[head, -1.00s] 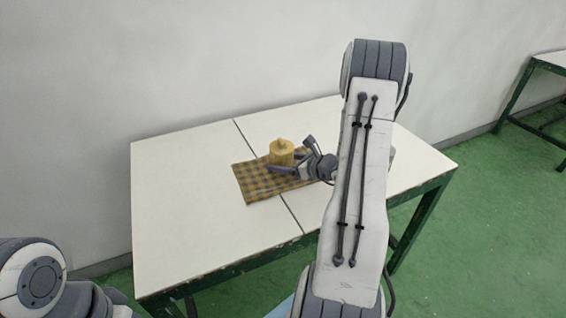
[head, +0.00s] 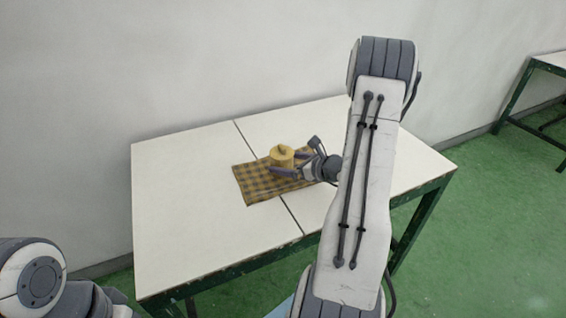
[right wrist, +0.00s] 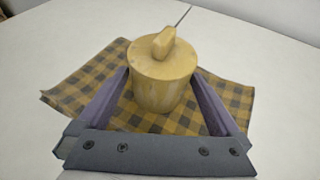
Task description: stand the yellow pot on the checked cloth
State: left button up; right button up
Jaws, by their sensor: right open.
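The yellow pot (head: 282,156), with a lid and knob, stands upright on the checked cloth (head: 254,185), which is yellow and dark. In the right wrist view the pot (right wrist: 162,82) stands on the cloth (right wrist: 76,96), with cloth showing around it. My right gripper (head: 291,158) is open, with one finger on each side of the pot. In the right wrist view the right gripper's fingers (right wrist: 163,98) are spread wide beside the pot, and I see no clear grip on it. My left gripper is out of view.
The white table (head: 185,195) has a seam across it and free room to the left of the cloth. A wall stands behind it. Another table (head: 552,60) is at the far right.

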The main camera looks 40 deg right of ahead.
jog(key=v, duration=1)
jog(key=shift+s, duration=0.2)
jog(key=w+a+r+n+g+y, duration=0.1)
jog(key=w+a+n+g+y, duration=0.2)
jog(key=a, duration=0.5)
jog(key=w+a+r+n+g+y, duration=0.1)
jog(key=a+n+y, duration=0.1)
jog(key=a+n, duration=0.4)
jog(key=s+a+r+n+g+y, duration=0.1)
jog(key=s+a+n+g, duration=0.3)
jog(key=a, duration=0.5)
jog(key=s+a+n+g+y, duration=0.15)
jog(key=a+n+g, duration=0.25)
jog(key=a+n, duration=0.4)
jog(key=s+a+r+n+h, duration=0.1)
jog(key=s+a+n+h, duration=0.3)
jog(key=s+n, duration=0.3)
jog(key=s+a+r+n+g+h, duration=0.1)
jog(key=s+a+n+h, duration=0.3)
jog(key=n, duration=0.9)
jog(key=s+a, duration=0.1)
jog(key=s, duration=0.2)
jog(key=shift+s+r+n+h, duration=0.15)
jog(key=shift+s+n+h, duration=0.15)
jog(key=shift+s+h, duration=0.1)
jog(key=shift+r+p, duration=0.1)
jog(key=shift+p, duration=0.25)
